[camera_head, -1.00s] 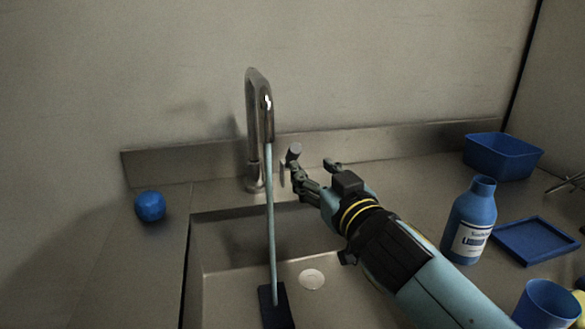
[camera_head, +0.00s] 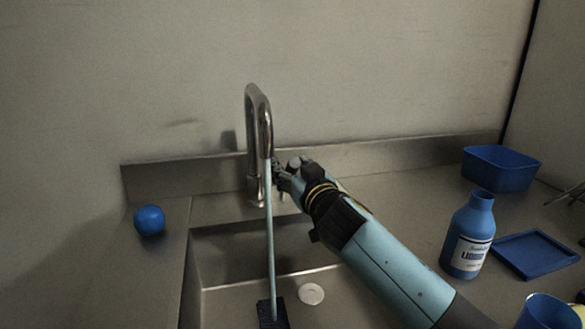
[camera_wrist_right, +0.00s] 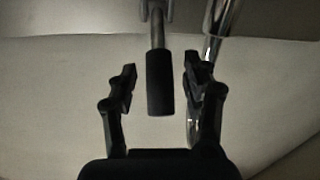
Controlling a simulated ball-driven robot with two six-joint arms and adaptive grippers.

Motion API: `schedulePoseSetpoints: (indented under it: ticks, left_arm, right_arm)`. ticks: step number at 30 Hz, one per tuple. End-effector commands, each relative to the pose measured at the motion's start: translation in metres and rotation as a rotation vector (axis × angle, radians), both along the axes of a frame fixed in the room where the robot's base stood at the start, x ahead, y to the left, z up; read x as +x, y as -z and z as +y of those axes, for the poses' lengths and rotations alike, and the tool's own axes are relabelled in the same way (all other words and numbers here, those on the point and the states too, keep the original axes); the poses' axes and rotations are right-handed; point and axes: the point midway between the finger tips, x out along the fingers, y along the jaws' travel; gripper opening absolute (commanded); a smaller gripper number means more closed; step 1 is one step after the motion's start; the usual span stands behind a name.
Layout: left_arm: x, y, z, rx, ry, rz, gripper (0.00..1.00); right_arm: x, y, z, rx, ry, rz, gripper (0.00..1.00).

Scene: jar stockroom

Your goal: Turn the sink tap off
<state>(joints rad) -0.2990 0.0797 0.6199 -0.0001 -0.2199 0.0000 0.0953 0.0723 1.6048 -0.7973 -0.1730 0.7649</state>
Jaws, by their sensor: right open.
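The chrome tap (camera_head: 254,125) stands behind the sink (camera_head: 193,275), and a pale blue stream of water (camera_head: 271,240) runs from its spout. My right gripper (camera_head: 282,172) is at the right side of the tap's base and partly covers the lever there. In the right wrist view, the tap lever (camera_wrist_right: 159,85), with a dark grip, lies between the two open fingers of my right gripper (camera_wrist_right: 162,78), with a visible gap on each side. The chrome tap body (camera_wrist_right: 219,35) rises behind the right finger. My left gripper is not in view.
A dark block (camera_head: 272,313) lies in the sink under the stream, near the drain (camera_head: 311,294). A blue ball (camera_head: 150,220) sits left of the sink. A blue bottle (camera_head: 470,230), a tray (camera_head: 535,254), a bin (camera_head: 500,168) and a cup (camera_head: 545,312) stand at the right.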

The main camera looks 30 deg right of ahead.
Motion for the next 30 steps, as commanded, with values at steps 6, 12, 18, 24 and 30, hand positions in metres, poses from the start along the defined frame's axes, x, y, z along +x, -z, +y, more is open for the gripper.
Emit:
schedulePoseSetpoints:
  ticks: [6, 12, 18, 24, 30]
  left_arm:
    - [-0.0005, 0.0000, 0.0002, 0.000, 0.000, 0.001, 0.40]
    - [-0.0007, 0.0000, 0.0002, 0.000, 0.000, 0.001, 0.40]
    - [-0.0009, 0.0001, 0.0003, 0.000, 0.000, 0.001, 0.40]
    - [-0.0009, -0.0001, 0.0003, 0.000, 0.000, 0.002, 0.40]
    - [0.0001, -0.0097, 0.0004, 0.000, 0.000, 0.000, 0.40]
  right_arm:
    - [-0.0004, 0.0001, -0.0001, 0.000, 0.000, 0.000, 0.38]
    - [-0.0005, 0.0001, 0.0000, -0.001, 0.000, 0.000, 0.12]
    - [-0.0006, 0.0001, 0.0000, -0.001, 0.000, 0.000, 0.00]
    - [-0.0006, 0.0000, -0.0001, -0.002, 0.000, 0.000, 0.00]
    - [0.0002, -0.0038, -0.0004, 0.001, 0.000, 0.013, 0.00]
